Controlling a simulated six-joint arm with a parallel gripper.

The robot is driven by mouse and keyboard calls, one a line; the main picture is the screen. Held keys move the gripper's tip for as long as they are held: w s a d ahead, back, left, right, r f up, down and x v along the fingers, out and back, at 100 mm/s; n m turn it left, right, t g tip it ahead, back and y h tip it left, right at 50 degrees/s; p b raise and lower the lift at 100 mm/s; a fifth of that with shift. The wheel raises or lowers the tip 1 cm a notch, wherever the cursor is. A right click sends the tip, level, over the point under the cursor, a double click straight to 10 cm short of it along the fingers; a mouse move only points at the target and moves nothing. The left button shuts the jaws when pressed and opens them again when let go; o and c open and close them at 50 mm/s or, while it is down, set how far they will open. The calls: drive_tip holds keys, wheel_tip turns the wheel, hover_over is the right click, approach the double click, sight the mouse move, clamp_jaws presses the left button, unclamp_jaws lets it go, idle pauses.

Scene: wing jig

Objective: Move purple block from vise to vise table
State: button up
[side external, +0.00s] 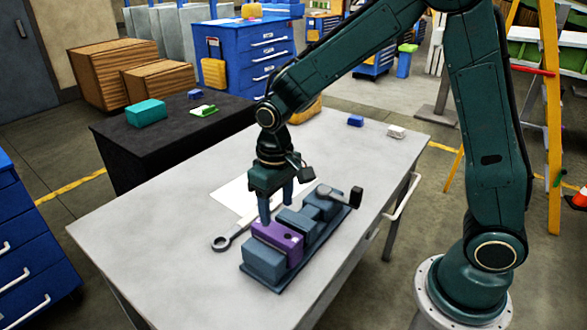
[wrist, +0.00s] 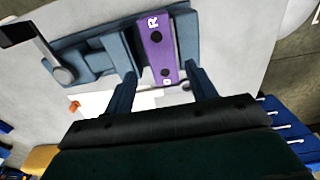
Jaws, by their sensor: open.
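The purple block (side external: 276,243) sits in the blue-grey vise (side external: 263,262), between its jaws, on the light grey vise table (side external: 140,250). In the wrist view the purple block (wrist: 157,48) shows dark holes and a white letter R. The vise (wrist: 110,50) lies around it, with its handle at the left. My gripper (side external: 277,208) is just above and behind the block, fingers pointing down. In the wrist view my gripper (wrist: 160,85) is open, with one finger on each side of the block's near end. I cannot tell whether they touch it.
A wrench (side external: 222,243) and a white sheet (side external: 232,196) lie beside the vise. A small blue block (side external: 355,120) and a white block (side external: 396,131) lie at the table's far edge. A black table (side external: 130,160) holds a teal block (side external: 146,113). The table's front left is clear.

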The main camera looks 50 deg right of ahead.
sight(279, 227)
drive_tip(key=shift+w+a+f, duration=0.1)
drive_tip(key=shift+f, duration=0.2)
drive_tip(key=shift+f, duration=0.1)
drive_tip(key=shift+f, duration=2.9)
drive_tip(key=c, duration=1)
drive_tip(key=shift+d+r, duration=0.2)
drive_tip(key=shift+d, duration=0.35)
drive_tip(key=shift+r, duration=0.1)
